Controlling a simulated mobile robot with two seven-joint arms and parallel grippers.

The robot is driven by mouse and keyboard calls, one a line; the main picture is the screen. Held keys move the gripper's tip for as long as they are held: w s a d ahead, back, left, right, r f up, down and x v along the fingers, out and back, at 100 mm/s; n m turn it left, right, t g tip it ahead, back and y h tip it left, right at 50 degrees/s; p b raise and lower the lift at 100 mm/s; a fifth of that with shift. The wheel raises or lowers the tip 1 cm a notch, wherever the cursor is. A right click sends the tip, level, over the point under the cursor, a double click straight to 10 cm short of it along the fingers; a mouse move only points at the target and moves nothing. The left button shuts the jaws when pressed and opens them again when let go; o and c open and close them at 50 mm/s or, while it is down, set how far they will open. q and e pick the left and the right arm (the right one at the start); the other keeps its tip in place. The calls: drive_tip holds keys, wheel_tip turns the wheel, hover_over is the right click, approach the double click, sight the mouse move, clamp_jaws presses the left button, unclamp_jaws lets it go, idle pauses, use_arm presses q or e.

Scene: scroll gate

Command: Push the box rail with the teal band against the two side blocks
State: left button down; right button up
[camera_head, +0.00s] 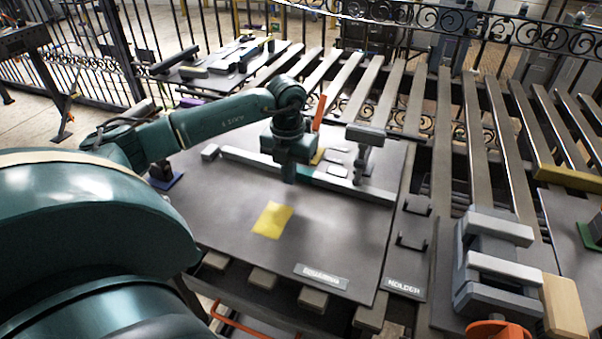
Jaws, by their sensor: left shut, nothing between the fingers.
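The box rail (340,184) is a long pale grey bar lying across the dark work plate. A teal band (305,172) shows near its middle, partly hidden by my left gripper. My left gripper (289,180) points down at the near side of the rail by the band, shut and empty; I cannot tell whether it touches the rail. A small grey block (210,152) sits just beyond the rail's left end. A grey upright with a crosswise top (365,134) stands behind the rail's right part. I cannot tell for certain which pieces are the two side blocks. My right gripper is out of view.
The dark plate (225,215) has free room in front of the rail, with a flat yellow patch (272,220). An orange-red handle (319,113) stands behind my gripper. A grey vise-like fixture (490,265) stands at the right. Slats run behind the plate.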

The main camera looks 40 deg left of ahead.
use_arm(q)
drive_tip(key=shift+f+b, duration=0.65)
drive_tip(key=shift+f, duration=0.3)
drive_tip(key=shift+r, duration=0.25)
idle(0.5)
idle(0.5)
drive_tip(key=shift+w+a, duration=0.25)
drive_tip(key=shift+w, duration=0.65)
drive_tip(key=shift+w+a, duration=0.15)
drive_tip(key=shift+w, duration=0.25)
drive_tip(key=shift+r, duration=0.1)
drive_tip(key=shift+s, duration=0.4)
drive_tip(key=shift+s+d, duration=0.35)
drive_tip(key=shift+s, duration=0.4)
